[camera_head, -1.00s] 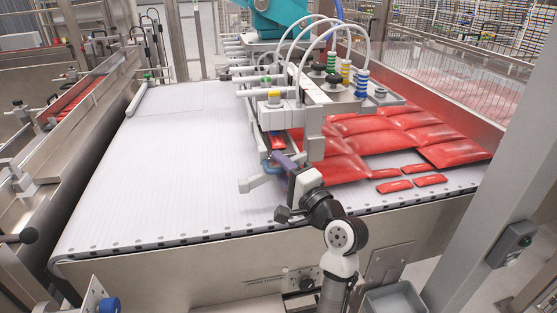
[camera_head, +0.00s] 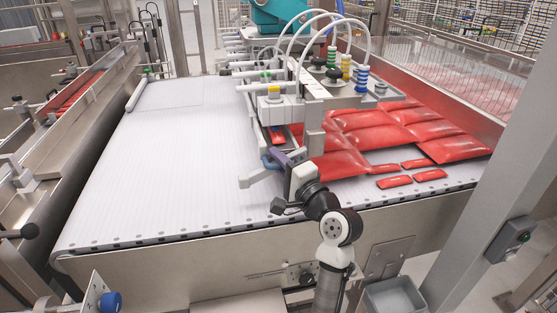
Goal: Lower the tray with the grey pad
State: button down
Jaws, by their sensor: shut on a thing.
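The vacuum picker head (camera_head: 312,95) hangs over the white belt, with white hoses and coloured suction fittings on top. I cannot make out for certain which part is the tray or its grey pad. My gripper (camera_head: 275,158) is at the near left end of the head, shut around a part there. A pale bar (camera_head: 262,178) sticks out to the left beside my fingers. My wrist hides some of that end. Large red bags (camera_head: 375,140) lie under and to the right of the head.
Several small red packets (camera_head: 395,181) lie on the belt near its front edge. The left of the belt (camera_head: 150,170) is clear. A steel post (camera_head: 480,220) with a switch box stands at the right. A grey bin (camera_head: 395,298) is below the front edge.

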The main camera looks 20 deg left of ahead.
jog(key=s+a+f, duration=0.1)
jog(key=s+a, duration=0.1)
jog(key=a, duration=0.1)
jog(key=s+a+f, duration=0.1)
jog(key=s+a, duration=0.1)
jog(key=a, duration=0.1)
jog(key=s+a+f, duration=0.2)
jog(key=a, duration=0.1)
jog(key=shift+s+a, duration=0.1)
jog(key=shift+s, duration=0.1)
jog(key=c, duration=1.5)
grip_release()
jog(key=shift+o, duration=0.2)
jog(key=shift+f, duration=0.2)
